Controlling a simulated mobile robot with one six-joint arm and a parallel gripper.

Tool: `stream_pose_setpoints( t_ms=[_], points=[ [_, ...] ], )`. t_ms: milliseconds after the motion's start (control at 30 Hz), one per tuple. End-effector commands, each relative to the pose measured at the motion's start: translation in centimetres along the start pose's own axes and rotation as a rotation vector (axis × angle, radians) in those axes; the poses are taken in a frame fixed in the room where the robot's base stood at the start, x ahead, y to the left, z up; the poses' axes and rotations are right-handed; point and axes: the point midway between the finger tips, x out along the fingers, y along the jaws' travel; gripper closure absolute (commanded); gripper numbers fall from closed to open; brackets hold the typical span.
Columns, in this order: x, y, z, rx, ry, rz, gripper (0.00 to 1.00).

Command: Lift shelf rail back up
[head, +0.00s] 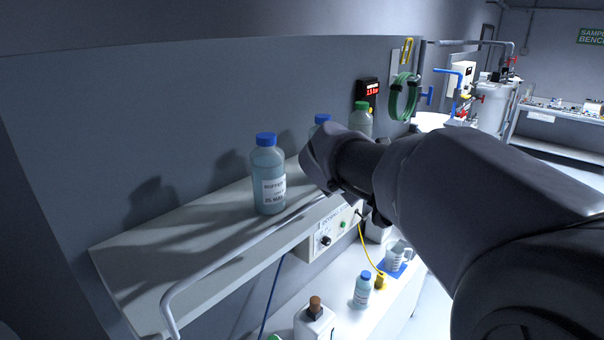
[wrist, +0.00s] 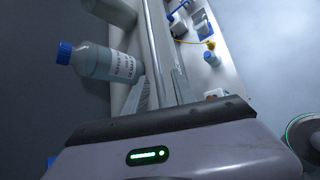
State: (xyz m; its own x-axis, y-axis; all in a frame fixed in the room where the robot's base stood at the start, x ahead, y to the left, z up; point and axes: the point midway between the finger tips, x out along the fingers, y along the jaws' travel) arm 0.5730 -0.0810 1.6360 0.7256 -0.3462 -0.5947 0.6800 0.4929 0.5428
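The shelf rail (head: 232,246) is a thin pale bar along the front edge of the white shelf (head: 135,258). Its near end bends downward in the head view. In the wrist view the rail (wrist: 162,45) runs lengthwise toward my gripper (wrist: 161,82). The two grey fingers appear spread, one on each side of the rail. I cannot tell whether they touch it. In the head view my arm hides the fingers and the rail's far part. A blue-capped buffer bottle (head: 268,178) stands upright on the shelf; it also shows left of the fingers in the wrist view (wrist: 98,62).
Another blue-capped bottle (head: 321,121) and a green-capped bottle (head: 360,118) stand farther along the shelf, partly behind my arm. Below are a control box (head: 330,232), a small bottle (head: 362,289), a beaker (head: 398,256) and a brown-capped container (head: 314,322). The shelf's near end is clear.

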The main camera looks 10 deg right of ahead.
Motion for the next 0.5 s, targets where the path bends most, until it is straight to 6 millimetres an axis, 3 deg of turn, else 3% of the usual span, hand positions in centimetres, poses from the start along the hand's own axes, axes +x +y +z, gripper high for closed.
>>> stream_pose_setpoints(
  t_ms=[167, 500],
  points=[
    [-3.9, 0.4, 0.3, 0.0, 0.0, 0.004, 0.68],
    [-14.0, 0.5, 0.3, -0.002, 0.001, 0.004, 0.68]
  ],
)
